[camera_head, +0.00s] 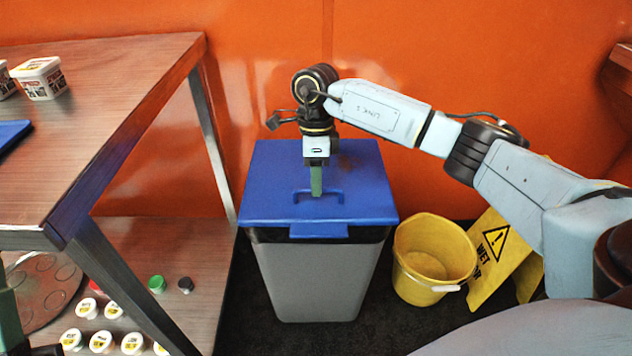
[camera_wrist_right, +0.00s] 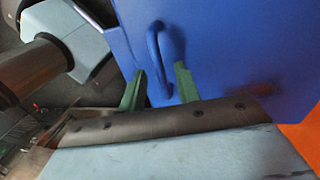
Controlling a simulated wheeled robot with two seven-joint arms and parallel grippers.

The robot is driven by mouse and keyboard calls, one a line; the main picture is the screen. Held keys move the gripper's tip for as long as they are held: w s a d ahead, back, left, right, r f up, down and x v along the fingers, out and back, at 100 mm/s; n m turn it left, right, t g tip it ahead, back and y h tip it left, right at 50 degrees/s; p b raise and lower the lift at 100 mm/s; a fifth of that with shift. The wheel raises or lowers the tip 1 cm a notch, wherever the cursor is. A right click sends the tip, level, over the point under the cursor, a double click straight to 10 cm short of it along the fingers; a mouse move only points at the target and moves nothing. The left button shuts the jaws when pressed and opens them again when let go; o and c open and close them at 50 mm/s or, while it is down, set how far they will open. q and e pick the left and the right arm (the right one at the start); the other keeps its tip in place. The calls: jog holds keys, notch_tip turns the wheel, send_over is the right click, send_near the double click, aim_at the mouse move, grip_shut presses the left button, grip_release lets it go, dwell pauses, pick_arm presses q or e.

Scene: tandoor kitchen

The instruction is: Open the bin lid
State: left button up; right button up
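The bin (camera_head: 318,275) is grey with a flat blue lid (camera_head: 275,165), which lies closed on top. A blue loop handle (camera_head: 337,193) stands on the lid; in the right wrist view the handle (camera_wrist_right: 158,45) is seen close up. My right gripper (camera_head: 316,192) points down at the handle. Its green fingers (camera_wrist_right: 160,85) are apart, and one end of the handle shows between them; I cannot tell whether they touch it. Part of my left gripper (camera_head: 12,318) shows at the lower left edge, mostly cut off, so its opening is hidden.
A yellow bucket (camera_head: 420,286) and a yellow wet-floor sign (camera_head: 492,245) stand right of the bin. A wooden table (camera_head: 110,95) with a lower shelf (camera_head: 190,250) holding several small tubs is at the left. An orange wall (camera_head: 480,50) is behind.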

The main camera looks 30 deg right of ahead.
jog(key=shift+f, duration=0.15)
grip_shut()
jog(key=shift+r, duration=0.2)
dwell(0.3)
